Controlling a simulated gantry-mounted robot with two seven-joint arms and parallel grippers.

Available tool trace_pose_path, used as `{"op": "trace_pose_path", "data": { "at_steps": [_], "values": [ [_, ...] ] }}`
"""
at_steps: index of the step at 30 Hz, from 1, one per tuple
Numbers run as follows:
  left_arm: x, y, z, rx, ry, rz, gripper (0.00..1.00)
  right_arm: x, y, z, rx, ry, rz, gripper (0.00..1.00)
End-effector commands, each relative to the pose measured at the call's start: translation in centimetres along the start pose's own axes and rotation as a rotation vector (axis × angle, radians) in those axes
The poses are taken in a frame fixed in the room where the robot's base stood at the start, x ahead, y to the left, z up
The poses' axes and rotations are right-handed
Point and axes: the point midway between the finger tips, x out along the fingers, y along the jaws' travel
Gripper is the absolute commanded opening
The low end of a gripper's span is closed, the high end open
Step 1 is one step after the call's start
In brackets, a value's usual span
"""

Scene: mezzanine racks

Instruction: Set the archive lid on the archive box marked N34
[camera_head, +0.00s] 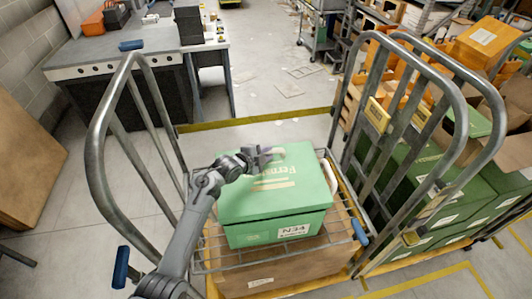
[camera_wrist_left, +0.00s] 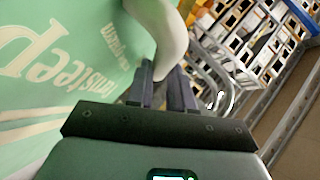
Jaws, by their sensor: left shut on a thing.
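The green archive lid (camera_head: 265,190), with pale lettering, lies over the green archive box marked N34 (camera_head: 262,234). The box stands on a wire shelf of a roll cage, its white N34 label facing me. The lid's front edge lines up closely with the box top; I cannot tell whether it is fully seated. My right gripper is not in view.
The cage's tall grey side rails (camera_head: 97,160) rise left and right of the box. A brown carton (camera_head: 270,280) is under the wire shelf. More green boxes (camera_head: 405,190) fill a cage at right. A workbench (camera_head: 120,65) stands back left; floor behind is mostly open.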

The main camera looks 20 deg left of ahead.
Motion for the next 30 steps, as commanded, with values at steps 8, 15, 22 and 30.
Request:
{"op": "trace_pose_path", "data": {
  "at_steps": [8, 15, 22, 30],
  "values": [
    [1.0, 2.1, 1.0, -0.001, 0.001, -0.001, 0.00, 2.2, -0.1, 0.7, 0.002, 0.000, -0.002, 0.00],
    [1.7, 3.6, 1.8, 0.001, 0.000, -0.001, 0.00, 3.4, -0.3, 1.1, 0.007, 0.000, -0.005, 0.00],
    [2.4, 4.9, 2.4, 0.000, -0.001, -0.001, 0.00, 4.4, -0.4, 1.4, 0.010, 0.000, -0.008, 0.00],
    [2.7, 5.7, 2.8, 0.000, 0.000, -0.001, 0.00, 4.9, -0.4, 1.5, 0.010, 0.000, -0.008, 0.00]
  ]
}}
